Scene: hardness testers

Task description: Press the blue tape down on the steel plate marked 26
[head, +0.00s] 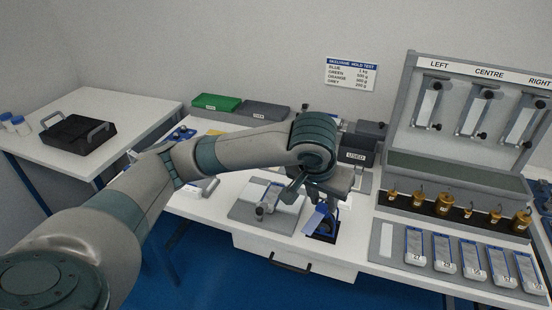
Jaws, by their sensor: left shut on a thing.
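My left gripper (320,200) is at the front of the bench, pointing down, with my forearm and wrist over it. It is shut on a small blue piece (314,219), whose shape is partly hidden. A black stand or base (323,238) is right below it; I cannot tell whether they touch. Left of the gripper, a grey pad (246,209) carries a small pale metallic object (268,199). Several steel plates with blue edges (443,254) lie in a row at the right; their numbers are too small to read surely. My right gripper is not in view.
A grey tester with three hanging clamps (481,112) stands at the back right. Brass weights (444,203) line a black strip before it. Green (216,103) and grey (264,111) trays sit at the back. A black tray (78,138) is on the left table.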

